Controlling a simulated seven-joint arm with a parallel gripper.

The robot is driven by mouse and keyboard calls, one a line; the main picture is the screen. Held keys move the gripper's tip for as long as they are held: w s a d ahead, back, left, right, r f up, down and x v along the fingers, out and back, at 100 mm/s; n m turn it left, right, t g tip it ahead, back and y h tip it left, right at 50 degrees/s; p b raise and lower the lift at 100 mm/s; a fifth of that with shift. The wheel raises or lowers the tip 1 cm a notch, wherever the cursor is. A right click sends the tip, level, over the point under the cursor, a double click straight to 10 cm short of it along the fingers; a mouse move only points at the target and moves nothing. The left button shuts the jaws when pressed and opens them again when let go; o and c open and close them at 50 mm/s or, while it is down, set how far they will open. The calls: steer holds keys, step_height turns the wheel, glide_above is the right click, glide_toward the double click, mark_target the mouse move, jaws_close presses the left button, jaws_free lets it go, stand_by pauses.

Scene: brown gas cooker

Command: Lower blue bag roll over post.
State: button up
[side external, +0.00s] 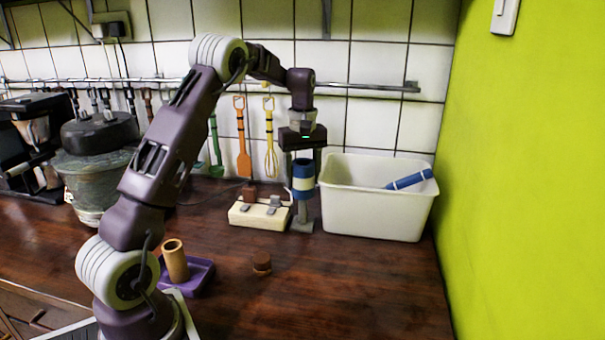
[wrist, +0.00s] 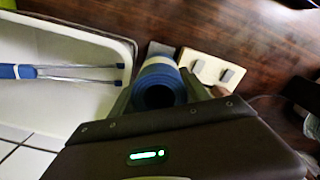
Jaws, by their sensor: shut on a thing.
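The blue bag roll (side external: 303,184), with a white band, is upright in my gripper (side external: 303,165). The gripper points down and is shut on the roll's upper part. Directly below the roll is a grey post (side external: 302,212) on a flat grey base (side external: 301,227). I cannot tell whether the post's top is inside the roll. In the wrist view the roll (wrist: 158,88) sits between both fingers (wrist: 160,98), its near end showing a dark core. Part of the grey base (wrist: 158,49) shows beyond it; the post is hidden there.
A white bin (side external: 375,212) holding a blue-and-white tool (side external: 410,180) stands close on the right. A cream block with grey switches (side external: 260,213) is close on the left. A purple tray with a tan cylinder (side external: 177,262) and a small brown piece (side external: 262,264) are nearer the front.

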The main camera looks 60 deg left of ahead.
mark_target(303, 202)
steer(key=shift+f, duration=3.9)
steer(key=o, duration=1.4)
step_height(303, 202, up, 7)
steer(key=shift+r, duration=0.1)
steer(key=shift+c, duration=0.4)
